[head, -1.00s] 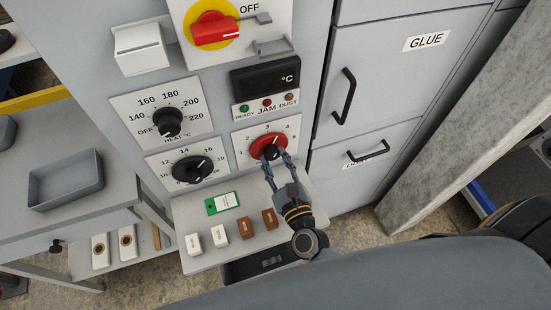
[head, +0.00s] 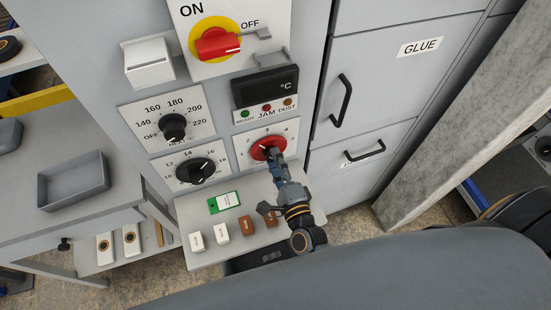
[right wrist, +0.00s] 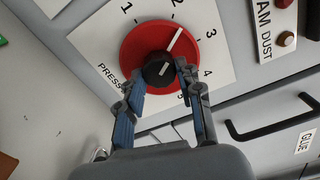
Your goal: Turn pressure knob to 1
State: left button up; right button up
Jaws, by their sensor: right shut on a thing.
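The pressure knob (head: 259,148) is a red disc with a black centre grip on a white numbered plate. It shows large in the right wrist view (right wrist: 146,44), where the plate reads 1 to 5 and a white line on the disc points between 2 and 3. My right gripper (head: 274,156) is at the knob, its fingers partly hiding it in the head view. In the right wrist view the two fingers (right wrist: 160,72) sit on either side of the black centre, shut on it. My left gripper is not in view.
A heat knob (head: 173,128) and another black dial (head: 196,171) are left of the pressure knob. A red switch (head: 218,44) and dark display (head: 265,87) are above. A shelf (head: 255,235) below holds several small blocks and a green tag. Drawers with black handles (head: 343,100) stand at right.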

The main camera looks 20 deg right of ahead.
jog(key=n+p, duration=0.3)
jog(key=n, duration=0.8)
jog(key=shift+p, duration=0.3)
jog(key=shift+n, duration=0.3)
jog(key=o, duration=1.2)
jog(key=s, duration=1.2)
jog(key=shift+d, duration=0.15)
